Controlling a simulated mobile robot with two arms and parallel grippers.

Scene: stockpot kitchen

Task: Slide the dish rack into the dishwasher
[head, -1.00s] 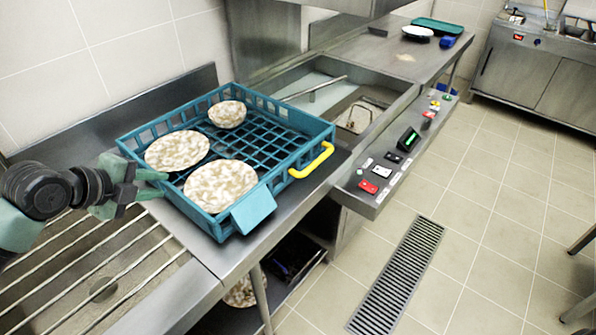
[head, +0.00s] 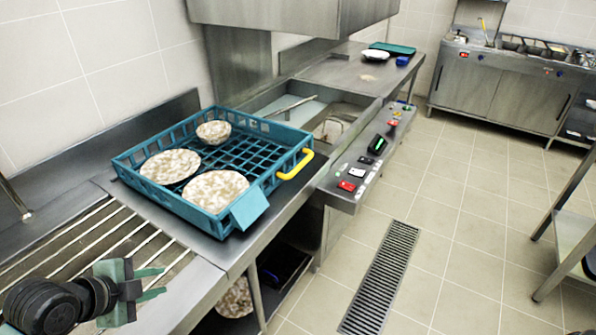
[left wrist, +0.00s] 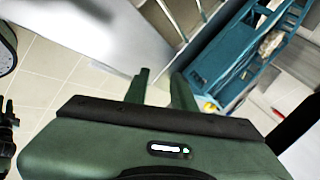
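The teal dish rack (head: 180,200) sits on the steel counter (head: 110,205) left of the dishwasher. It holds two speckled plates and a speckled bowl (head: 213,132), and has a yellow handle (head: 296,165) on its right side. The dishwasher's raised hood (head: 290,14) hangs above its open basin (head: 345,108). My left gripper (head: 160,283) is open and empty over the slatted sink at lower left, apart from the rack. In the left wrist view, its fingers (left wrist: 160,82) are spread with nothing between, and the rack (left wrist: 235,60) is at upper right.
A control panel with buttons (head: 350,180) runs along the dishwasher's front. The far counter (head: 345,72) holds a white plate (head: 376,56), a teal tray and a blue item. A steel shelf unit (head: 575,235) stands at right. The tiled floor between is clear.

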